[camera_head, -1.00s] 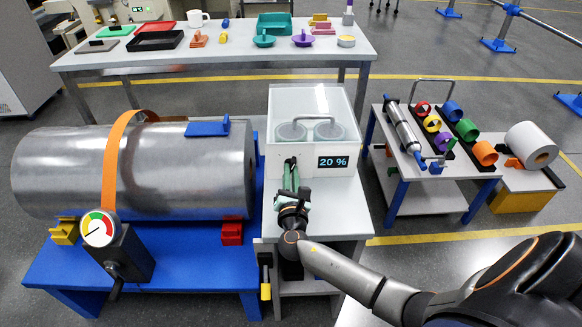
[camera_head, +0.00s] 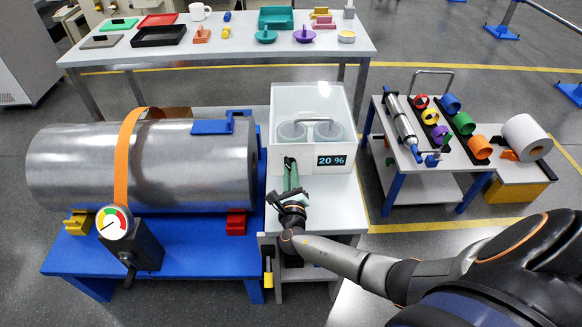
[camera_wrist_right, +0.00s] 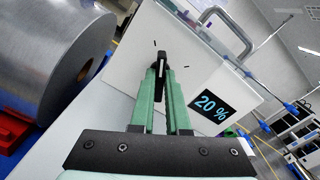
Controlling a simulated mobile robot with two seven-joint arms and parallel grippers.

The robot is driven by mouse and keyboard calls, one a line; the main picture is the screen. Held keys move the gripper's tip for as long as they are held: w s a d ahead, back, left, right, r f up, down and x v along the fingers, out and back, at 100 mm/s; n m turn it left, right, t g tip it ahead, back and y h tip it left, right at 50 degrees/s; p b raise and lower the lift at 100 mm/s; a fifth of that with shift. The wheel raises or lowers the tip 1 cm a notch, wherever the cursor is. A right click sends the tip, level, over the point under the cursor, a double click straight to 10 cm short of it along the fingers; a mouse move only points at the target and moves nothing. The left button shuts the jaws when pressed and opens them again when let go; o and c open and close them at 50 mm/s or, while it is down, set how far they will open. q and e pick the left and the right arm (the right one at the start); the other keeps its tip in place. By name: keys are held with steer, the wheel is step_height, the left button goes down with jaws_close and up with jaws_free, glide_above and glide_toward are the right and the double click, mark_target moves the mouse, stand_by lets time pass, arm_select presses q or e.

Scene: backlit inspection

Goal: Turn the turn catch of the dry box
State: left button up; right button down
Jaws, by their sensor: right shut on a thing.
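The dry box (camera_head: 341,143) is a white box with a clear top and a "20 %" display on its front, standing on a small grey table. Its dark turn catch (camera_wrist_right: 160,64) is on the front face, left of the display, and stands roughly upright in the right wrist view. My right gripper (camera_head: 290,165) reaches the front of the box from below. In the right wrist view its green fingers (camera_wrist_right: 163,78) are shut on the catch, one on each side. The fingertips partly hide the catch. My left gripper is not in view.
A large metal cylinder (camera_head: 185,165) with an orange strap lies on a blue stand at the left, close to the box. A cart (camera_head: 425,176) with coloured rings stands at the right. A long table (camera_head: 225,52) with trays and small items stands behind.

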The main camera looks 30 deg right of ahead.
steer(key=shift+f+n+p, duration=0.1)
steer(key=shift+n+p, duration=0.55)
steer(key=shift+n, duration=0.75)
steer(key=c, duration=0.9)
jaws_free()
steer(key=shift+s, duration=0.1)
steer(key=p+v, duration=0.1)
steer(key=v, duration=1.1)
steer(key=shift+s+a, duration=0.1)
steer(key=shift+s, duration=0.15)
